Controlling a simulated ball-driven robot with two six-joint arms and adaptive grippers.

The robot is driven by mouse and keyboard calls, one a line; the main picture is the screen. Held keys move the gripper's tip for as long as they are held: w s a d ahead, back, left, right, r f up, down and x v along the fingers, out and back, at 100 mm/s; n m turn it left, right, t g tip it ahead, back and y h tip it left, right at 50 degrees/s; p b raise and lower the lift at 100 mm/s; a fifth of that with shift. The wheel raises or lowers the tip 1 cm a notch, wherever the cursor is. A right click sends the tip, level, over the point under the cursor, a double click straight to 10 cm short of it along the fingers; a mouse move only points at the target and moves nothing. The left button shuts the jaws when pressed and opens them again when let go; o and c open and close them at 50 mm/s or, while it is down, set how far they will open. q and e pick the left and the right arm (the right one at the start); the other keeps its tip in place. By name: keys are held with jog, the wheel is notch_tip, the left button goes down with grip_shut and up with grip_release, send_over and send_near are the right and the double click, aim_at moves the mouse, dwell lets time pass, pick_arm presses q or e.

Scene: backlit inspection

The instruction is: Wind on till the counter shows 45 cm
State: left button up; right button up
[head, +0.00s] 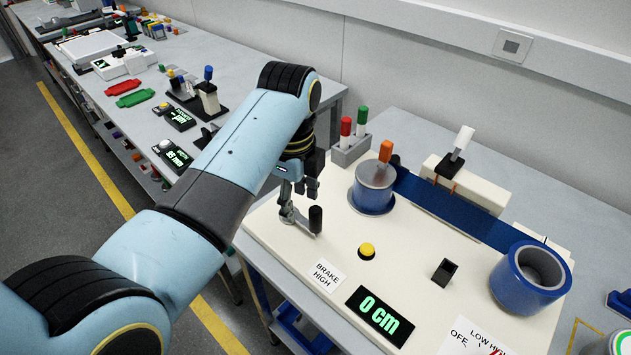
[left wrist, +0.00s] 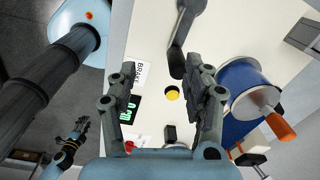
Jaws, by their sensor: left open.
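The counter (head: 380,316) reads 0 cm in green and shows sideways in the left wrist view (left wrist: 132,108). The winding reel (head: 373,195) has an orange handle (head: 386,151) on top, and a blue web (head: 450,210) runs from it to a blue roll (head: 522,290). The brake lever (head: 315,219) with a black knob stands by the BRAKE HIGH label (head: 327,273). My left gripper (head: 307,186) is open and empty above the brake lever. In the left wrist view, the lever (left wrist: 178,55) lies beyond the open fingers (left wrist: 163,92). My right gripper (left wrist: 80,130) appears small, its jaws unclear.
A yellow button (head: 366,250), a black switch (head: 444,272) and an OFF/LOW/HIGH label (head: 478,338) are on the cream panel. Red and green handles (head: 346,130) stand behind the reel. Another bench (head: 130,100) runs left.

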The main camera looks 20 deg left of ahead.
aim_at(315, 210)
pick_arm(q)
jog(key=w+d+m, duration=0.1)
jog(key=w+d+r+m, duration=0.1)
jog(key=m, duration=0.1)
jog(key=shift+w+d, duration=0.2)
jog(key=shift+w, duration=0.1)
jog(key=shift+d+f, duration=0.1)
jog(key=shift+f, duration=0.15)
notch_tip(315, 210, down, 6)
jog(key=shift+f, duration=0.1)
notch_tip(315, 210, down, 3)
jog(key=b, duration=0.2)
jog(key=shift+b, duration=0.4)
jog(key=shift+r+p, duration=0.45)
jog(key=shift+c, duration=1)
jog(key=shift+r, duration=0.1)
jog(key=c, duration=0.7)
jog(key=shift+c, duration=0.4)
